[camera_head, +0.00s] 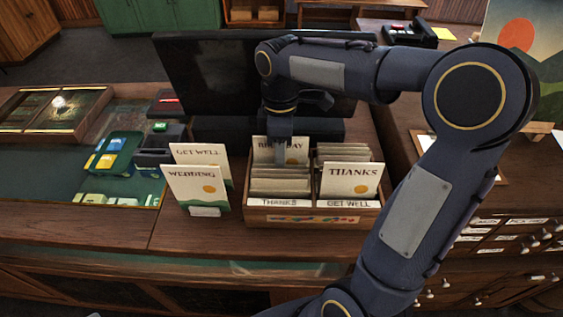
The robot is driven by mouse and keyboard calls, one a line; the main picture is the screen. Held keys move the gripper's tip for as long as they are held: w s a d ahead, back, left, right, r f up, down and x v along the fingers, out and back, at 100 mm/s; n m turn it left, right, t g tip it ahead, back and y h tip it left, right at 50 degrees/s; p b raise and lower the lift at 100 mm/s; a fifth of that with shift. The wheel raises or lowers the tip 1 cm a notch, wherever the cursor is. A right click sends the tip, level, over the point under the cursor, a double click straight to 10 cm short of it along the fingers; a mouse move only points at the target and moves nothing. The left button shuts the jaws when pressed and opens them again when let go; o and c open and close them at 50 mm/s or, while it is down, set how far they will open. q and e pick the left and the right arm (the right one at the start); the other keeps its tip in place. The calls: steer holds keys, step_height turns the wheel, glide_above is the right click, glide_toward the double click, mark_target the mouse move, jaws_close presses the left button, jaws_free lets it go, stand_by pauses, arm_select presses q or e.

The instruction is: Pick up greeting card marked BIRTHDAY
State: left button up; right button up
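The greeting card marked BIRTHDAY (262,154) stands upright in the back left part of a wooden card box (310,218). The middle of its lettering is hidden behind my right gripper (281,158). My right gripper points down in front of this card, over the left row of cards. Its fingertips are small and dark, so I cannot tell whether they are open, shut, or touching the card. A card marked THANKS (350,180) stands in the right row. My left gripper is out of view.
Cards marked GET WELL (201,156) and WEDDING (197,188) stand left of the box. A dark monitor (215,75) rises behind it. A green tray (113,153) lies further left. The front counter strip is clear.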

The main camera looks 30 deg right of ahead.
steer(key=shift+f, duration=0.6)
jaws_close()
